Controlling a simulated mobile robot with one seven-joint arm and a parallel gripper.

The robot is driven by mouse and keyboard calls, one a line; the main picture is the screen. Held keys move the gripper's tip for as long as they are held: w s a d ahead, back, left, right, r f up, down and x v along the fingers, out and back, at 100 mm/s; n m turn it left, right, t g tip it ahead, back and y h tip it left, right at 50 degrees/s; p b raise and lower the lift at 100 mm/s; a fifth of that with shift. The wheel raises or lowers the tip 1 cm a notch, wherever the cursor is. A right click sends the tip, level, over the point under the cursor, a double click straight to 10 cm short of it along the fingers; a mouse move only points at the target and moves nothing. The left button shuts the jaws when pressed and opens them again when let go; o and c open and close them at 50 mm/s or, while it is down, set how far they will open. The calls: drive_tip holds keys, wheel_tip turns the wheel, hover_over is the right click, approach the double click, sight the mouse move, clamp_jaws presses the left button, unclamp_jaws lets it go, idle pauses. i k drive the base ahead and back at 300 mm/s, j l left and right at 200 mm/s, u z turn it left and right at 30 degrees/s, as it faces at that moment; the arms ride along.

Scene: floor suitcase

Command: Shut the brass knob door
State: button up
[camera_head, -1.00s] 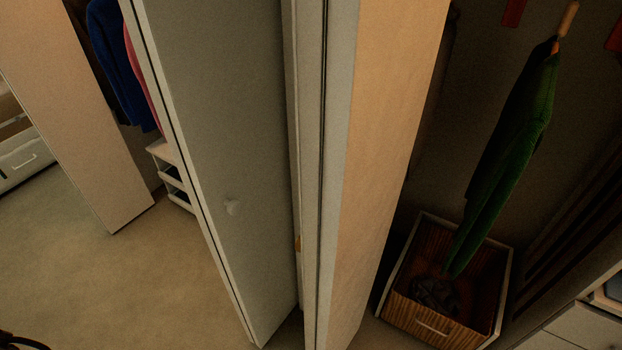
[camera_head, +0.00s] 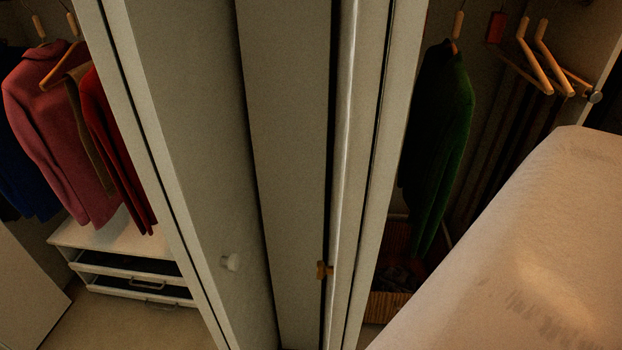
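A small brass knob (camera_head: 324,270) shows low in the middle of the camera_head view. It sits beside the long, pale edge of a door (camera_head: 346,170). I see this door almost edge-on, and it stands out from the wardrobe, open. Most of its faces are hidden by the angle. To its left is a grey door with a round white knob (camera_head: 230,262). A plain grey panel (camera_head: 290,170) shows between the two. My gripper is not in view.
A large pale rounded shape (camera_head: 520,250) fills the lower right, close to the camera; I cannot tell what it is. A green garment (camera_head: 438,130) and empty hangers (camera_head: 540,60) hang at right. Pink and red clothes hang above a white drawer unit (camera_head: 100,240) at left.

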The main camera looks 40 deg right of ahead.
sight(363, 29)
drive_tip(key=i+j, duration=0.1)
drive_tip(key=j, duration=0.25)
drive_tip(key=i+j, duration=0.15)
drive_tip(key=j, duration=0.15)
drive_tip(key=i+j, duration=0.1)
drive_tip(key=j, duration=0.25)
drive_tip(key=i+j+z, duration=0.1)
drive_tip(key=j+z, duration=0.45)
drive_tip(key=z, duration=1.45)
drive_tip(key=k+j+z, duration=0.1)
drive_tip(key=k, duration=0.2)
drive_tip(key=k+j+z, duration=0.15)
drive_tip(key=k+j, duration=0.05)
drive_tip(key=k, duration=0.05)
